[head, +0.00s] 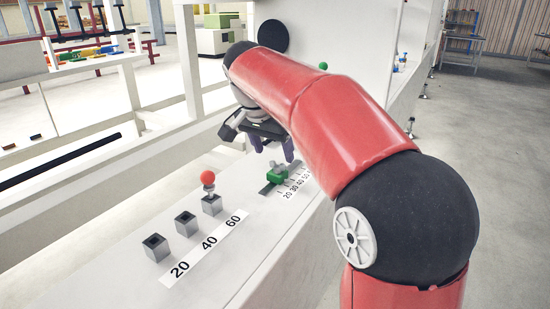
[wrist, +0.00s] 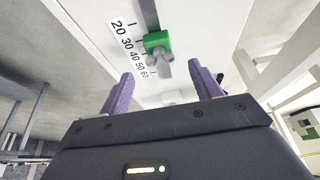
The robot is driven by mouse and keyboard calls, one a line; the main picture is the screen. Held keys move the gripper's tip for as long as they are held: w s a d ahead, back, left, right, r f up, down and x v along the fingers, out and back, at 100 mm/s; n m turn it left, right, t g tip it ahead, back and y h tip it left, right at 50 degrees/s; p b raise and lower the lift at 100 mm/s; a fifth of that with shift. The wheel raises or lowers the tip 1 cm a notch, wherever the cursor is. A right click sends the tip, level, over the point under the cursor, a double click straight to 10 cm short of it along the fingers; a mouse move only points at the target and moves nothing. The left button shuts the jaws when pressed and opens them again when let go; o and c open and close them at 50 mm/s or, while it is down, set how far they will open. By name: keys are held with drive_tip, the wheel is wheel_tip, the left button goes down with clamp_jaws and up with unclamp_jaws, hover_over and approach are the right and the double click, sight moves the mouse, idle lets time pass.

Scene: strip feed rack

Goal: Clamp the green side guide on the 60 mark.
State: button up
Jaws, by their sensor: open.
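The green side guide (head: 277,175) sits on a dark slot in the white bench, beside a printed scale (head: 297,184) running from 20 to 60. In the wrist view, the green guide (wrist: 157,41) lies across the slot, near the 30 mark; its exact reading is unclear. A grey clamp handle (wrist: 166,69) sticks out from it toward my gripper. My gripper (head: 272,147) is open and empty, above and just behind the guide in the head view. In the wrist view, its purple fingers (wrist: 162,88) are apart, with the guide beyond their tips.
Three grey socket blocks stand nearer on the bench by a 20, 40, 60 strip (head: 205,247). A red-knobbed pin (head: 208,179) stands in the 60 block. White frame rails (head: 130,85) run along the left. The bench front is clear.

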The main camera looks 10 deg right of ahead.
sight(277, 162)
drive_tip(key=shift+x, duration=1.7)
drive_tip(key=shift+c, duration=0.3)
drive_tip(key=c, duration=0.9)
